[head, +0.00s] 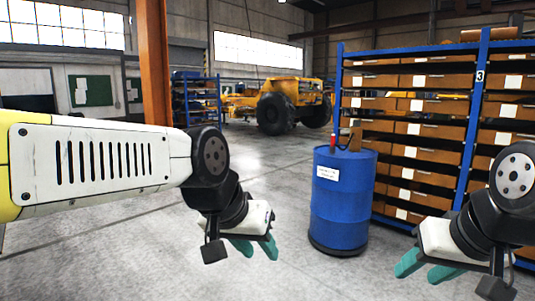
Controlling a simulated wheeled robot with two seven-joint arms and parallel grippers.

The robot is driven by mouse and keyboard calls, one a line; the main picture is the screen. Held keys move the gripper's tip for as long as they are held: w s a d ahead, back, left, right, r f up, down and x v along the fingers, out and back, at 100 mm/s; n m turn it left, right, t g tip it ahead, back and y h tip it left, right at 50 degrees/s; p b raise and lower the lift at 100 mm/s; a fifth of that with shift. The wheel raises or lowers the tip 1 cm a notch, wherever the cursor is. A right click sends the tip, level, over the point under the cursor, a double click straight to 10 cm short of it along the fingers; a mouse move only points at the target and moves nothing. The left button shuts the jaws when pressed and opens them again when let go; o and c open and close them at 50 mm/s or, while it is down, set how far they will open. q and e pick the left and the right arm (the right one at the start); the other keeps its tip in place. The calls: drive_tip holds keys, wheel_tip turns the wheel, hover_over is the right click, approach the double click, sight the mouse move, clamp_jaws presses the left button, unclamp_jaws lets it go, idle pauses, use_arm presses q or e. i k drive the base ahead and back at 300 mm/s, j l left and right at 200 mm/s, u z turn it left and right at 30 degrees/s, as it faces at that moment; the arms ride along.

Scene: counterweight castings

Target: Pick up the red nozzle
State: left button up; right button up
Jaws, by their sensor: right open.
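The red nozzle (333,145) is a small upright red thing at the left rim of the top of a blue drum (341,212), in the middle right of the head view. Its lower end and what it rests on are too small to tell. My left gripper (258,251) has teal fingers that are apart with nothing between them. It is left of the drum, lower in the picture than the nozzle. My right gripper (426,271) is open and empty, right of the drum and also lower in the picture. Neither gripper touches the nozzle.
A brown object (355,138) and a dark curved piece are beside the nozzle on the drum. Blue shelving with brown boxes (421,132) stands close behind, to the right. An orange post (154,65) rises at left. A yellow vehicle (292,104) is far back. The grey floor left of the drum is clear.

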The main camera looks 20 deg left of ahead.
sight(333, 138)
drive_tip(key=u, duration=3.95)
drive_tip(key=z, duration=3.95)
drive_tip(key=i+z, duration=0.1)
drive_tip(key=i, duration=1.9)
